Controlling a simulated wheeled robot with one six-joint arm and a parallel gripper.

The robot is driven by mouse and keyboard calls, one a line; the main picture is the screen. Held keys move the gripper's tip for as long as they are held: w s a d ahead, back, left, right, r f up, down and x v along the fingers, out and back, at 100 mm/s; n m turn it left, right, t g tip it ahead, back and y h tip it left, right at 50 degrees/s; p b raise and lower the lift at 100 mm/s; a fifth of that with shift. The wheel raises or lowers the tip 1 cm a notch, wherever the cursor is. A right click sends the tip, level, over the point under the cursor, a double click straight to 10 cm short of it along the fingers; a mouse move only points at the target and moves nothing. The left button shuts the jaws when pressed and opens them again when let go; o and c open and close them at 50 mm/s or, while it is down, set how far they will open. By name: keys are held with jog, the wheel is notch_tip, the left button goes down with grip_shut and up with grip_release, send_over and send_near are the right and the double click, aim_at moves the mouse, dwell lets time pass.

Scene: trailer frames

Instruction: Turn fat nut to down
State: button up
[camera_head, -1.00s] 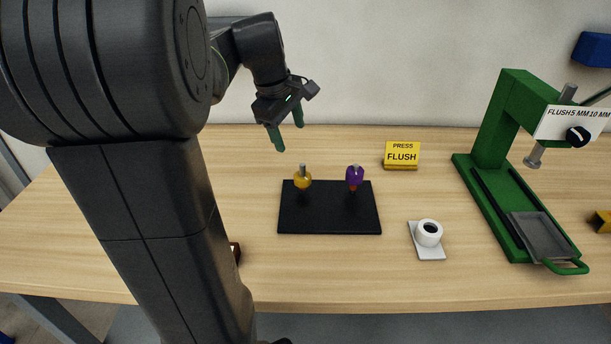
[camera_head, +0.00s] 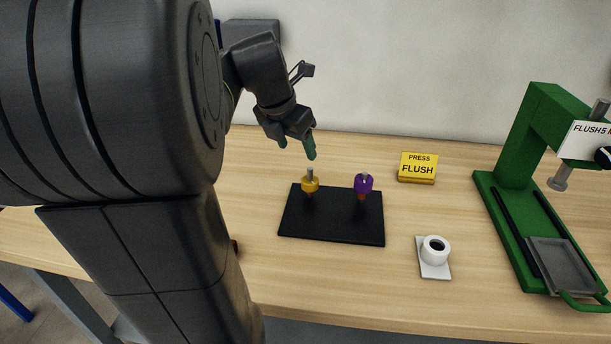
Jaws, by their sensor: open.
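Two nuts sit on upright bolts on a black plate (camera_head: 332,228) on the table. The yellow nut (camera_head: 310,186) is on the left bolt, whose grey tip shows above it. The purple nut (camera_head: 363,184) is on the right bolt, with an orange-brown part below it. I cannot tell for sure which one is the fat nut. My gripper (camera_head: 297,147) is open and empty, with green fingers pointing down. It is above the left side of the plate, close to the yellow nut's bolt in the picture and apart from it.
A yellow block marked PRESS FLUSH (camera_head: 418,168) stands behind right of the plate. A white ring on a light base (camera_head: 434,250) lies to the right. A green press (camera_head: 512,155) stands at far right. The table between them is clear.

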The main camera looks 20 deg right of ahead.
aim_at(308, 177)
jog(key=b+x, duration=0.1)
jog(key=x, duration=1.2)
jog(key=c, duration=1)
